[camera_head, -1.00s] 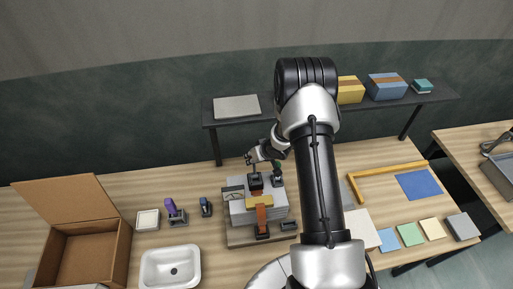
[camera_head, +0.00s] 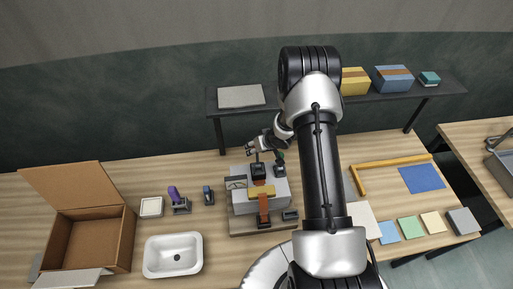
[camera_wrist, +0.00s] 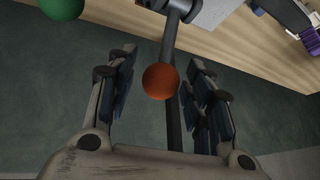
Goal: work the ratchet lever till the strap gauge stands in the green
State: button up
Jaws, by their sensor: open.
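The ratchet lever ends in an orange ball knob (camera_wrist: 161,81) on a grey rod, seen in the wrist view. My gripper (camera_wrist: 158,68) is open, with one finger on each side of the knob; a gap shows on both sides. In the head view my gripper (camera_head: 254,147) is just above and behind the black ratchet (camera_head: 258,171). An orange strap (camera_head: 263,207) runs down the front of the grey block stack (camera_head: 280,190). A small gauge (camera_head: 236,183) is at the stack's left; its reading is too small to tell.
A green ball (camera_wrist: 62,6) is close by in the wrist view. Left of the stack are a purple-topped tool (camera_head: 175,196), a white basin (camera_head: 173,255) and an open cardboard box (camera_head: 92,240). A shelf (camera_head: 300,104) runs behind. A yellow angle piece (camera_head: 385,163) lies right.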

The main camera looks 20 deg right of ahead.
jog(key=v, duration=1.2)
dwell(0.7)
